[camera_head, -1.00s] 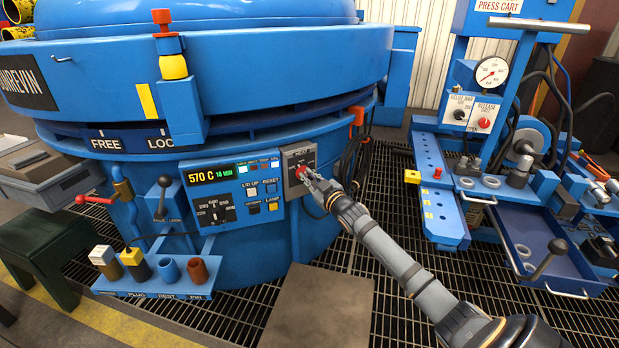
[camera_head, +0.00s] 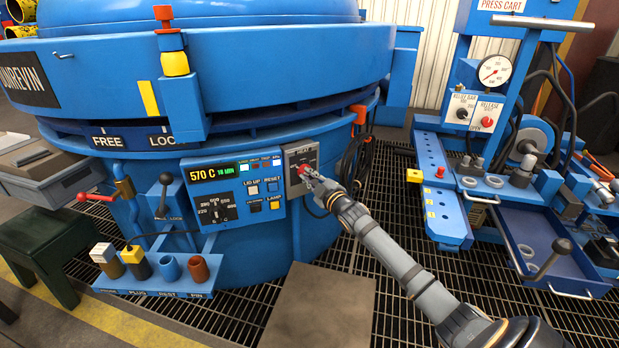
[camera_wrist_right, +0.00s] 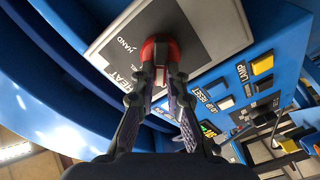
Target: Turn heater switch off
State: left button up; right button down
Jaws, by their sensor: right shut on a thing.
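The heater switch is a red knob (camera_head: 304,170) on a grey plate (camera_head: 297,152) marked HEAT, at the right end of the blue furnace's control panel. In the right wrist view the red knob (camera_wrist_right: 160,48) sits between my fingertips, with the word HAND beside it on the plate (camera_wrist_right: 205,30). My right gripper (camera_head: 308,175) is shut on the knob, its fingers touching it from both sides. The fingers hide part of the knob, and I cannot read its exact setting. My left gripper is not in view.
The panel display (camera_head: 216,174) reads 570 C. A lever (camera_head: 163,194) and a shelf with plugs (camera_head: 153,284) stand further left. The blue press cart (camera_head: 436,190) stands right, with open grating (camera_head: 385,270) between.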

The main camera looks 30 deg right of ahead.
jog(key=shift+f, duration=0.1)
jog(key=c, duration=1.4)
grip_release()
jog(key=shift+s, duration=0.15)
jog(key=shift+s+a, duration=0.15)
jog(key=shift+s, duration=2.8)
jog(key=shift+s+a, duration=0.15)
jog(key=shift+s, duration=2.75)
